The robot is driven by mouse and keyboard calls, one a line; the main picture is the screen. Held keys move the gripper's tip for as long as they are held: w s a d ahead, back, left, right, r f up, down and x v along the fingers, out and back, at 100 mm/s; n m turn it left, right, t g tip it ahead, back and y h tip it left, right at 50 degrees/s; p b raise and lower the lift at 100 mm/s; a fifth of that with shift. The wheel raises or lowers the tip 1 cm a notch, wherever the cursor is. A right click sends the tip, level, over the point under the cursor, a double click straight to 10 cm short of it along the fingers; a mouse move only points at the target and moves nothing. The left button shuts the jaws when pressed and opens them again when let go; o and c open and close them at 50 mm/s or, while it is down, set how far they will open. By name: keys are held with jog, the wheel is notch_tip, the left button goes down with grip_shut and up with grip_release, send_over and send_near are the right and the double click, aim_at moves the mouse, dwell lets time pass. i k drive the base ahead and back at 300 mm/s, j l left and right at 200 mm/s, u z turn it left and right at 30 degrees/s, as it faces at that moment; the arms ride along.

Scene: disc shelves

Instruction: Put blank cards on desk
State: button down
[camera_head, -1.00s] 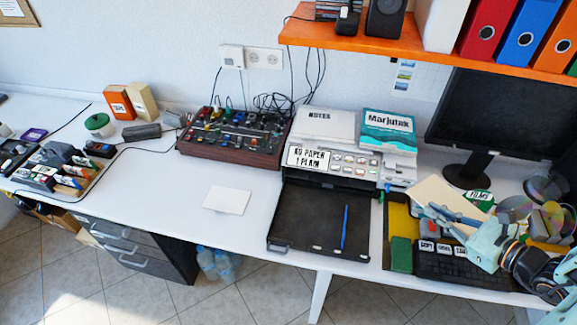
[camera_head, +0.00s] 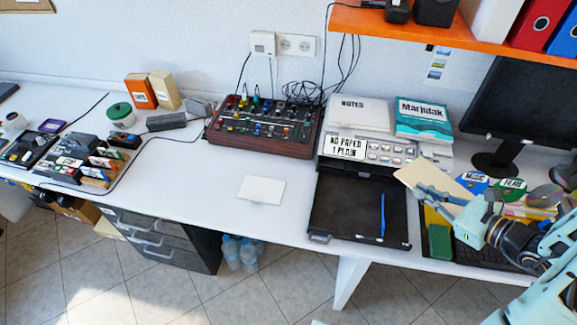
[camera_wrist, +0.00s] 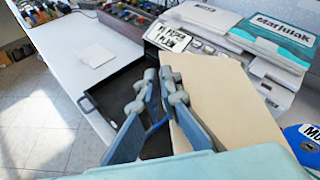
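My gripper (camera_head: 440,198) is shut on a flat beige blank card or thin stack of cards (camera_head: 434,174), held tilted above the workspace in front of the printer's right side. In the wrist view, my gripper (camera_wrist: 158,82) has its fingertips close together at the edge of the beige cards (camera_wrist: 222,85). I cannot tell whether it is one card or several. The white desk (camera_head: 180,180) has a bare stretch left of the black tray. A white card (camera_head: 262,190) lies flat on that stretch; it also shows in the wrist view (camera_wrist: 97,56).
A black tray (camera_head: 335,215) with a blue pen (camera_head: 383,215) sits before the printer (camera_head: 375,150). A mixer (camera_head: 262,128) stands behind the white card. A green block (camera_head: 439,240) and discs lie at right. An orange shelf (camera_head: 440,30) overhangs.

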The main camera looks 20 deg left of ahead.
aim_at(168, 173)
jog(key=k+j+u, duration=0.15)
jog(key=j, duration=1.15)
jog(key=k+j+u, duration=0.2)
jog(key=j, duration=1.1)
jog(key=i, duration=0.1)
